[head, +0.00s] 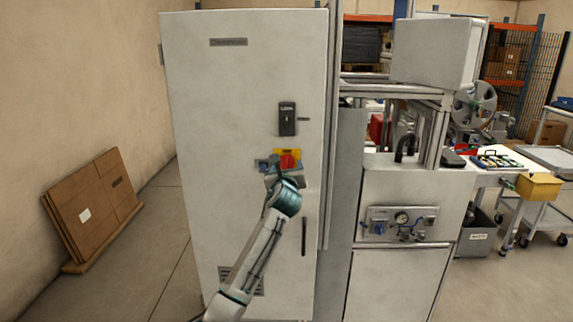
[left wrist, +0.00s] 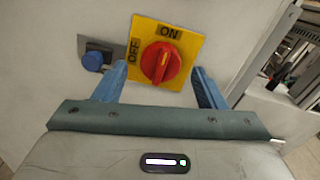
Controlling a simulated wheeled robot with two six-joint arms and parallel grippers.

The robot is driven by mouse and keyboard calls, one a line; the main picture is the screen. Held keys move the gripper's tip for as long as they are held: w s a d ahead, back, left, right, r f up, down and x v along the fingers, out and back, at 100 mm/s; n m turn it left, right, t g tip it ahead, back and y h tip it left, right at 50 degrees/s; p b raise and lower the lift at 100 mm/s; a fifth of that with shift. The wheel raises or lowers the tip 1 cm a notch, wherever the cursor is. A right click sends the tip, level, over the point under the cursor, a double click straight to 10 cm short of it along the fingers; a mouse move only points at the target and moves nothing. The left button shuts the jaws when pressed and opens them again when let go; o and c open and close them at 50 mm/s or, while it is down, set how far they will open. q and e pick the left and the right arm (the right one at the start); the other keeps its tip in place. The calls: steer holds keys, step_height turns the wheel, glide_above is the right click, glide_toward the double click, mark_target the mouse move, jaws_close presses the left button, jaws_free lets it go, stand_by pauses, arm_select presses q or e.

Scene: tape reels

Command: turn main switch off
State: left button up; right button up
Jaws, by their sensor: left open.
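The main switch is a red rotary knob (left wrist: 160,63) on a yellow plate (left wrist: 189,42), marked ON at the top and OFF at the left in the left wrist view. The knob's ridge lies roughly upright, in line with ON. In the head view the red knob (head: 289,160) is on the front of a tall grey cabinet (head: 240,120). My left gripper (left wrist: 160,82) is open, its blue fingers on either side of the knob; contact cannot be told. In the head view my left gripper (head: 277,172) partly covers the plate. My right gripper is not in view.
A blue button (left wrist: 94,60) sits left of the plate, beside my left finger. A black handle lock (head: 287,118) is above the switch. A machine with a gauge panel (head: 402,222) stands right of the cabinet. Cardboard (head: 95,205) leans on the left wall; floor before it is clear.

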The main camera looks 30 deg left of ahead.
arm_select(q)
steer(key=shift+w+a, duration=0.25)
steer(key=shift+w, duration=0.3)
steer(key=shift+a, duration=0.1)
steer(key=c, duration=1)
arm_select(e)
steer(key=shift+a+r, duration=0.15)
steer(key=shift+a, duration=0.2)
